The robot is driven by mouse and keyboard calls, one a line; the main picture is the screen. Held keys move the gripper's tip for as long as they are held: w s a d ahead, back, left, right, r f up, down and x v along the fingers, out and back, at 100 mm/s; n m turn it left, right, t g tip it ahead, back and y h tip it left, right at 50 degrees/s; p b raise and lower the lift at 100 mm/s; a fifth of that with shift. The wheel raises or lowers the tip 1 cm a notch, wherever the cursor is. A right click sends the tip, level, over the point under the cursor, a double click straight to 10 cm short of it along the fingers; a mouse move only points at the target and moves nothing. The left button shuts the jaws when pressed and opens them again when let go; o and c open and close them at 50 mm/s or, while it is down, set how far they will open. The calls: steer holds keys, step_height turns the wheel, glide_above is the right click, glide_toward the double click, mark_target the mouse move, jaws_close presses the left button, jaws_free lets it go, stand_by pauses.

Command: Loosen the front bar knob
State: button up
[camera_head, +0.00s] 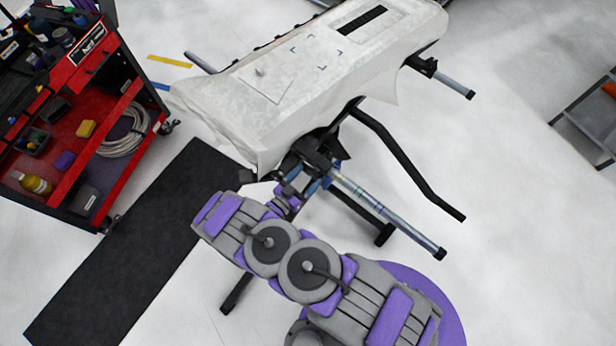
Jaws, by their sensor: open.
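A silver bar (392,214) with a black end cap sticks out from the near end of the covered stand toward the lower right. A dark clamp block (316,152) sits at its inner end, under the sheet's edge. My gripper (322,178) is open, at the clamp area beside the bar's inner end. It is small in this view, and its fingers blend with the dark clamp parts. The knob is not clearly distinguishable there. I cannot tell whether a finger touches it.
A white-wrapped panel (300,75) lies on the stand. A bent black stand leg (410,165) reaches right. A second bar (453,84) juts out at the far right. A red tool cart (84,120) and a black mat (130,240) are at left.

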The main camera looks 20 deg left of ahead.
steer(key=shift+w+d, duration=0.25)
steer(key=shift+w, duration=0.2)
steer(key=shift+d+r, duration=0.2)
steer(key=shift+d, duration=0.4)
steer(key=shift+a+f, duration=0.1)
steer(key=shift+a, duration=0.35)
steer(key=c, duration=0.6)
steer(key=shift+d, duration=0.15)
steer(key=c, duration=0.4)
